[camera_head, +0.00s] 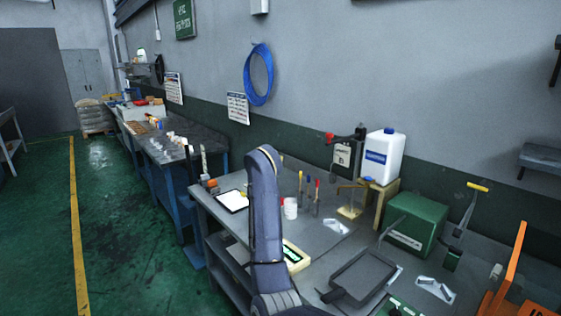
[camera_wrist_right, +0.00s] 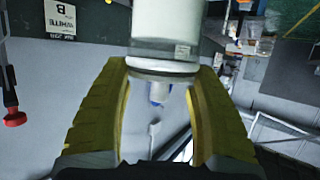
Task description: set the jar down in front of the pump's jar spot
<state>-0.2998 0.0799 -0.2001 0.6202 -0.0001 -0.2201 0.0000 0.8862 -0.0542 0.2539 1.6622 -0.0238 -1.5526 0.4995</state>
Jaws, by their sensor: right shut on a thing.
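My right gripper (camera_wrist_right: 160,115) has yellow fingers on both sides of a clear and whitish jar (camera_wrist_right: 180,45) and is shut on it. The jar's upper part in the right wrist view is cut off by the frame edge. In the head view a dark arm of mine rises over the bench, and no gripper fingers show there. A white cylindrical container (camera_head: 290,208) is just right of that arm; I cannot tell whether it is the held jar. I cannot make out the pump or its jar spot for certain. My left gripper is not in view.
The grey bench holds a white jug (camera_head: 383,156), a green box (camera_head: 415,223), a dark tray (camera_head: 363,275) and upright tools with coloured handles (camera_head: 317,190). A red-knobbed device (camera_head: 345,137) is near the wall. An orange frame (camera_head: 506,280) is at the right.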

